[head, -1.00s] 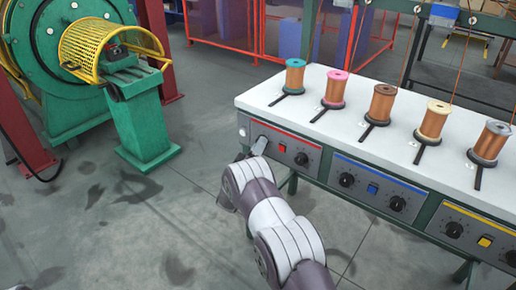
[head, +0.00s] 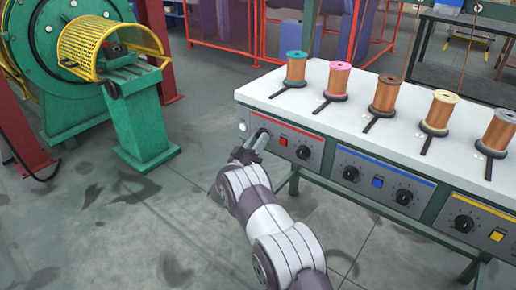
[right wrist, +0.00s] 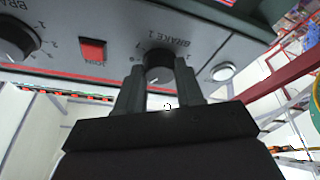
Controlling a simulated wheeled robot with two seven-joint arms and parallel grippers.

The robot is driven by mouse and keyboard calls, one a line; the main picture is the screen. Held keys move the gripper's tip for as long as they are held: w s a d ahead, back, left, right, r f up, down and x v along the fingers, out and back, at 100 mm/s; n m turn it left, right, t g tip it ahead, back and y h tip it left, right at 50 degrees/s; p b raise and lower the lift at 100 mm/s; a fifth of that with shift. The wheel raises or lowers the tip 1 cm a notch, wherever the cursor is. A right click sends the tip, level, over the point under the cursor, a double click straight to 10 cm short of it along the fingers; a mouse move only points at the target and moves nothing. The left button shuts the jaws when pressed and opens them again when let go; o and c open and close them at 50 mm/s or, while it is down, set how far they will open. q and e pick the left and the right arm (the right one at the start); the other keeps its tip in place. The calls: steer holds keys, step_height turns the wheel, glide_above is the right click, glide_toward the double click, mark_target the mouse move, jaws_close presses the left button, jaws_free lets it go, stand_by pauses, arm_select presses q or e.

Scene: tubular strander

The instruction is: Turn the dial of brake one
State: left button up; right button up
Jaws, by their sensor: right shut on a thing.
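The dial of brake one (right wrist: 159,66) is a black round knob under the label BRAKE 1 in the right wrist view. My right gripper (right wrist: 161,80) has one finger on each side of it and is shut on it. In the head view my right gripper (head: 256,140) is at the left end of the red-striped panel (head: 314,142), and its fingers partly hide this dial. My left gripper is in neither view.
A red button (head: 283,141) and another black dial (head: 303,152) sit right of my right gripper. Several copper spools (head: 337,82) stand on the white bench top (head: 262,96). A green machine stand (head: 143,125) is at left, with free floor between.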

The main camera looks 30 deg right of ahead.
steer(key=shift+w+a+m+g+h+b, duration=0.1)
steer(key=shift+m+g+h+b, duration=0.2)
steer(key=shift+m+g+b, duration=1.4)
steer(key=shift+w+m+g+h+b, duration=0.25)
steer(key=shift+m+b, duration=0.5)
steer(key=shift+m, duration=2.1)
steer(key=shift+a+m+g+h+b, duration=0.1)
steer(key=shift+m+g+h+b, duration=0.25)
steer(key=shift+m+g+b, duration=1.3)
steer(key=shift+m+t+p, duration=0.35)
steer(key=shift+m+t, duration=0.25)
steer(key=shift+m, duration=0.2)
steer(key=o, duration=1)
steer(key=shift+o, duration=0.2)
steer(key=p+v, duration=0.4)
steer(key=v, duration=0.8)
steer(key=shift+a, duration=0.25)
